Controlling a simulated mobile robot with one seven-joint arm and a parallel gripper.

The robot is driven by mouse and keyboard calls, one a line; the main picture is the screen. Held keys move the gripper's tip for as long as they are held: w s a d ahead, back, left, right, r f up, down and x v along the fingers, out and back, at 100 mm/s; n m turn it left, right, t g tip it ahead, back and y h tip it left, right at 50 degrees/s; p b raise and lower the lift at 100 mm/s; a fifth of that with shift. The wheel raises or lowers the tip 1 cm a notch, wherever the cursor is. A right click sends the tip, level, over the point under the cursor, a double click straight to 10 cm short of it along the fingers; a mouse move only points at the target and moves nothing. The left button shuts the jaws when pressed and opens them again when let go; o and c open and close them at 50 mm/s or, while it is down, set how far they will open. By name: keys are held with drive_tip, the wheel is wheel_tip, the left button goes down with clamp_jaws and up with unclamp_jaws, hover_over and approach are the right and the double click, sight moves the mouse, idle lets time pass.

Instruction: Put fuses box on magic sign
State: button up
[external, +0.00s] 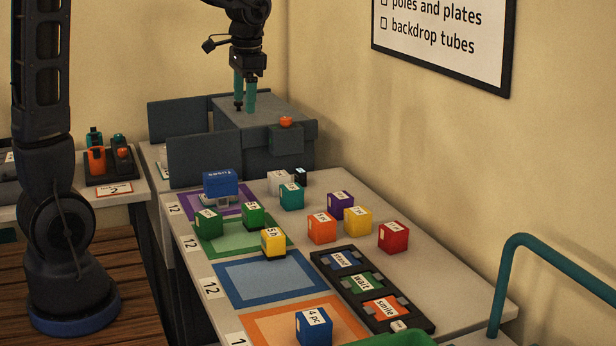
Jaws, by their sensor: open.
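The fuses box (220,182) is a blue box with "fuses" lettered on its side. It rests on or just above the purple-bordered mat (246,191) at the far left of the table. My gripper (245,107) has teal fingers pointing down and is open. It is over the grey case behind the fuses box, apart from that box. I cannot make out a sign reading "magic". A black tray (327,268) at the right holds signs reading "stand", "wait" and "smile".
Several small coloured cubes, such as a red cube (393,237) and a yellow cube (273,242), stand on the table. The grey case (262,112) and upright grey panels (205,158) stand behind. The blue-bordered mat (265,281) looks clear. A teal rail (498,290) rises at right.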

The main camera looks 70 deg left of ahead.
drive_tip(key=s+d+r+t, duration=0.2)
drive_tip(key=s+d, duration=0.8)
drive_tip(key=d, duration=0.1)
drive_tip(key=s+d+r+t+h, duration=0.1)
drive_tip(key=s+d+r+t, duration=0.1)
drive_tip(key=s+d, duration=0.9)
drive_tip(key=shift+t, duration=0.5)
